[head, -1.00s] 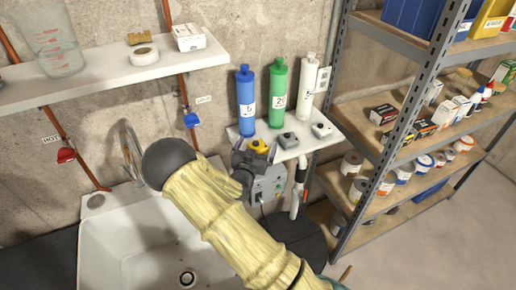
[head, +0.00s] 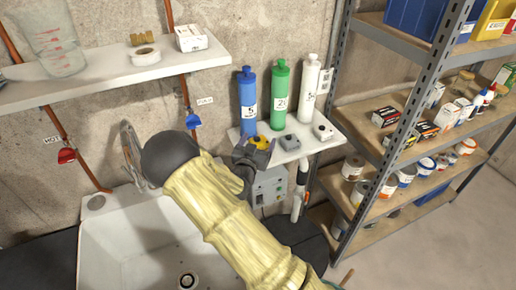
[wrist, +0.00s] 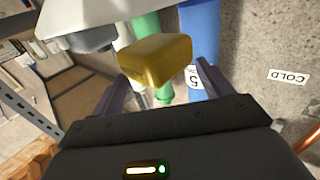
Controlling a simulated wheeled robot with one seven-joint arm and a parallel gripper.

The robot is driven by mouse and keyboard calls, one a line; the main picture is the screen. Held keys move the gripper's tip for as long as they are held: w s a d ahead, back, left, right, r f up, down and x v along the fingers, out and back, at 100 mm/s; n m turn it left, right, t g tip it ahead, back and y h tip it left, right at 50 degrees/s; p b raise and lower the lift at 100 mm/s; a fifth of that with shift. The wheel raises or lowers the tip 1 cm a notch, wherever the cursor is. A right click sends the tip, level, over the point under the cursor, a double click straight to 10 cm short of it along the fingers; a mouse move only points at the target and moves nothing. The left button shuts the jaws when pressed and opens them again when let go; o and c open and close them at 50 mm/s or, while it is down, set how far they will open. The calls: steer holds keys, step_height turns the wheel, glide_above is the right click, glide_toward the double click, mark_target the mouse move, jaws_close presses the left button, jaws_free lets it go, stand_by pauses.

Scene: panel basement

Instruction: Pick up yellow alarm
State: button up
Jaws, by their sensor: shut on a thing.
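The yellow alarm (head: 261,141) is at the left end of the small white shelf (head: 304,148), in front of the blue and green bottles. My gripper (head: 256,150) reaches it from the front left and is shut on it. In the wrist view the yellow alarm (wrist: 157,58) shows as a rounded yellow block between my two fingers (wrist: 160,90). I cannot tell whether its underside touches the shelf. My gripper hides part of it in the head view.
Blue (head: 246,100), green (head: 279,95) and white (head: 308,90) bottles stand behind. A grey box (head: 270,186) hangs below the shelf. A sink (head: 150,235) lies at left, metal shelving (head: 407,120) at right.

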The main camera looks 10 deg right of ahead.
mark_target(258, 144)
step_height(258, 144, up, 7)
steer(key=shift+r+b, duration=0.1)
steer(key=shift+b, duration=0.4)
